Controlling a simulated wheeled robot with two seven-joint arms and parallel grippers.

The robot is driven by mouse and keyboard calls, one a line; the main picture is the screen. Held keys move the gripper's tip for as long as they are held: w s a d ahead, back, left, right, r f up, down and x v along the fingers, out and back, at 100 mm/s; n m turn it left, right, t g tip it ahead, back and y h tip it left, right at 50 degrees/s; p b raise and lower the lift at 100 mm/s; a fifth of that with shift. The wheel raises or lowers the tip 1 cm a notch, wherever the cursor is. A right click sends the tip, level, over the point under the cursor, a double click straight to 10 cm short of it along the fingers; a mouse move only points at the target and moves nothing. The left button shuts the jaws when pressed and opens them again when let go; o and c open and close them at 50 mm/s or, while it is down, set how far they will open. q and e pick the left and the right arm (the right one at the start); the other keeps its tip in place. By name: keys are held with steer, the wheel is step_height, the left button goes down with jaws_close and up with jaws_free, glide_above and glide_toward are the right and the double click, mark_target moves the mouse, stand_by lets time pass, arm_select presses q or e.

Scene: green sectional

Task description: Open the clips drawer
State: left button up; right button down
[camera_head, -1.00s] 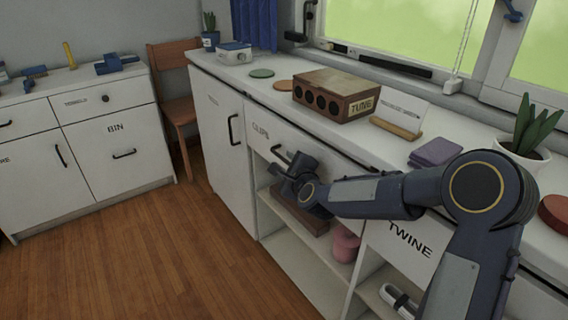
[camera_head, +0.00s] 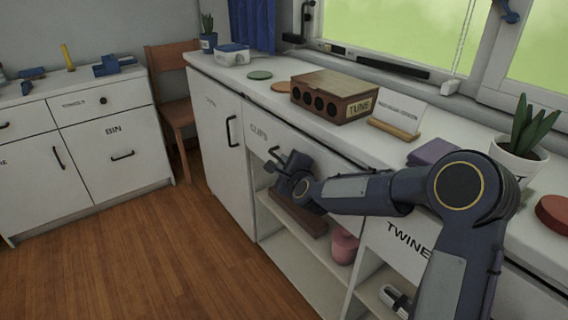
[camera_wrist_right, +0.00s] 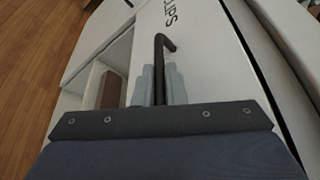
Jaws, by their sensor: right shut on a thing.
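The clips drawer (camera_head: 258,135) is a white front labelled CLIPS, set under the counter beside a tall white door. Its dark bar handle (camera_head: 273,153) is partly hidden by my right gripper (camera_head: 283,164). In the right wrist view, my right gripper (camera_wrist_right: 158,88) has its two pale fingers on either side of the dark handle (camera_wrist_right: 160,60), shut on it. The CLIPS label also shows there on the drawer front (camera_wrist_right: 200,60). A dark gap runs along the front's edge; I cannot tell whether the drawer is slightly out. My left gripper is not in view.
Below the drawer is an open shelf with a brown box (camera_head: 298,212) and a pink pot (camera_head: 344,246). A twine drawer (camera_head: 405,235) is to the right. A wooden box (camera_head: 335,95) stands on the counter (camera_head: 235,75). The wooden floor (camera_head: 150,255) in front is clear.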

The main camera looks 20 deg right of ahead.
steer(key=s+a+b, duration=0.1)
steer(key=s+a, duration=0.2)
steer(key=a, duration=0.6)
steer(key=s+a+b, duration=0.1)
steer(key=s+a, duration=0.3)
steer(key=a, duration=0.6)
steer(key=c, duration=1.5)
jaws_free()
steer(key=p+v, duration=0.1)
steer(key=v, duration=0.6)
steer(key=shift+s, duration=0.4)
